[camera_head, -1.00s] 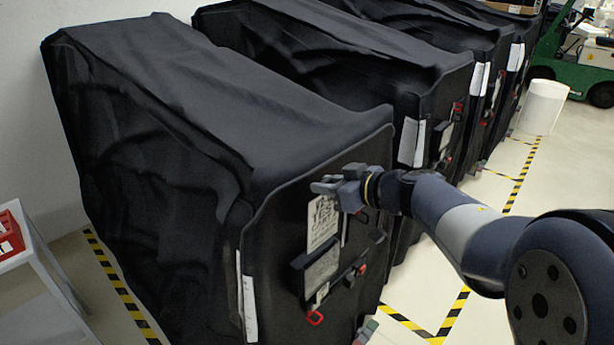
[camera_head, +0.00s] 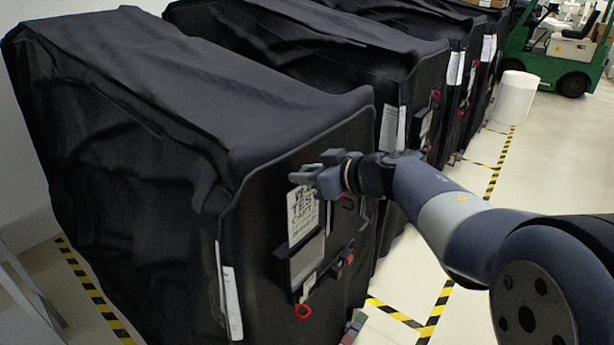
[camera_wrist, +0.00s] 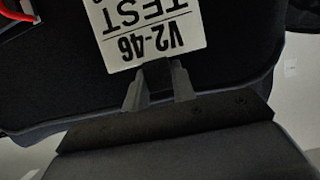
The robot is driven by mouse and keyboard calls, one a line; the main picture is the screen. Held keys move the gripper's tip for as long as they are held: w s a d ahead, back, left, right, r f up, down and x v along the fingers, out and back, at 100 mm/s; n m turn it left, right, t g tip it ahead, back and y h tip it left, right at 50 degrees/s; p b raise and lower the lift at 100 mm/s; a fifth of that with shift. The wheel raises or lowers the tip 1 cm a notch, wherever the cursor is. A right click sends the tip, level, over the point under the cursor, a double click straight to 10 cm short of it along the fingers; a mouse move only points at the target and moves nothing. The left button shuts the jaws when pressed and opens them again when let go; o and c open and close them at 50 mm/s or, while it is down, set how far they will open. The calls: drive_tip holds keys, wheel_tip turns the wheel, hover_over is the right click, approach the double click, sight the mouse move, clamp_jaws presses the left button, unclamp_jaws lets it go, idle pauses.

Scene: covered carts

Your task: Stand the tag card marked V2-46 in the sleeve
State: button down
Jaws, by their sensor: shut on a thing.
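My gripper (camera_head: 318,176) is shut on the top edge of a white tag card (camera_head: 302,210). In the wrist view the card (camera_wrist: 145,28) reads V2-46 and TEST, upside down, between the fingertips (camera_wrist: 158,72). The card hangs upright in front of the nearest covered cart's end face. Below it on that face is the sleeve (camera_head: 305,259), a dark-framed holder with a pale front. The card's lower edge is close to the sleeve's top; I cannot tell whether it is inside. The sleeve is not clearly visible in the wrist view.
The nearest cart (camera_head: 180,110) is draped in black cloth, with more covered carts behind it. A white strip label (camera_head: 232,303) and a red loop (camera_head: 302,311) are on its end. Striped floor tape (camera_head: 435,310) runs beside it. A white bin (camera_head: 514,98) and green vehicle (camera_head: 560,60) stand far right.

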sight(305, 217)
drive_tip(key=shift+f+b, duration=1.95)
drive_tip(key=shift+f, duration=2.85)
drive_tip(key=shift+f+b, duration=0.4)
drive_tip(key=shift+f, duration=0.4)
drive_tip(key=c, duration=1.1)
unclamp_jaws()
